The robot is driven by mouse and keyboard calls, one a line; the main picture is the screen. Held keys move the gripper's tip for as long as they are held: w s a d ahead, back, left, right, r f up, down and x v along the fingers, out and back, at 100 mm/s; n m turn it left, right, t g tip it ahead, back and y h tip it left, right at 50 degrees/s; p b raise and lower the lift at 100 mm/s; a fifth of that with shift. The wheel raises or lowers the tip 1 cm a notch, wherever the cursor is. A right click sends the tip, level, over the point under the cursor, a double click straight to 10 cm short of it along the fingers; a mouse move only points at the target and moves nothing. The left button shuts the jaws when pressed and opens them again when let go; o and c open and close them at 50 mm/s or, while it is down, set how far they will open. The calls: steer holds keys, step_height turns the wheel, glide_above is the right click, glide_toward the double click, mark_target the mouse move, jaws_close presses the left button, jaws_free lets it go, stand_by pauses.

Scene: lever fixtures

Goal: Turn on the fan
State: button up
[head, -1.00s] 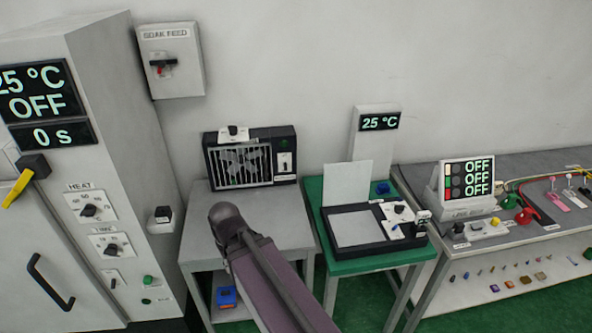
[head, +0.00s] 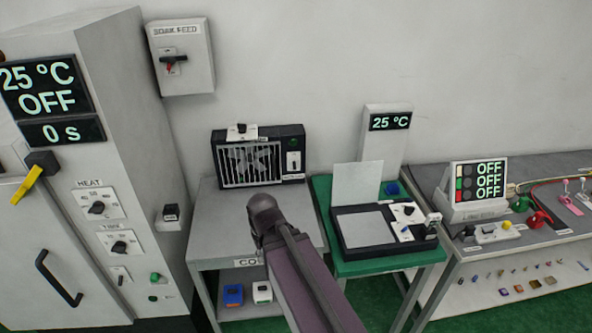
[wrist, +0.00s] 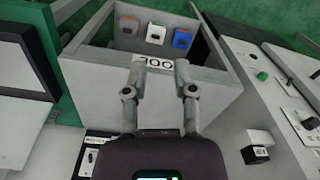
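The fan (head: 250,163) is a black box with a pale grille, standing at the back of a grey table. A small switch panel (head: 293,161) is on its right front, and a white plate with a dark knob (head: 241,131) sits on its top. The switch position is too small to tell. In the wrist view, a dark panel with a small switch (wrist: 93,155) shows at the bottom left, apparently part of the fan. My gripper (wrist: 160,70) is open and empty above the grey table, its fingers apart. In the head view my arm hides it.
The grey table (head: 215,225) has a clear top and a lower shelf with blue and white items (head: 233,294). A tall oven cabinet (head: 100,100) stands to the left. A green table (head: 400,258) with a black device stands to the right, separated by a narrow gap.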

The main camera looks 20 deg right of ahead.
steer(key=w+d+f+t+y+b, duration=0.1)
steer(key=w+f+y+b, duration=0.15)
steer(key=w+b, duration=0.2)
steer(key=w+f+t+y+b, duration=0.2)
steer(key=w+f+b, duration=0.1)
steer(key=w, duration=0.3)
steer(key=m+t+b, duration=0.7)
steer(key=t+b, duration=0.7)
steer(key=b, duration=0.3)
glide_toward(295, 167)
steer(key=v, duration=0.4)
steer(key=shift+d+f, duration=0.1)
steer(key=shift+f, duration=0.35)
steer(key=shift+w, duration=0.1)
steer(key=x, duration=1.3)
steer(key=shift+w+a, duration=0.25)
steer(key=shift+w, duration=0.1)
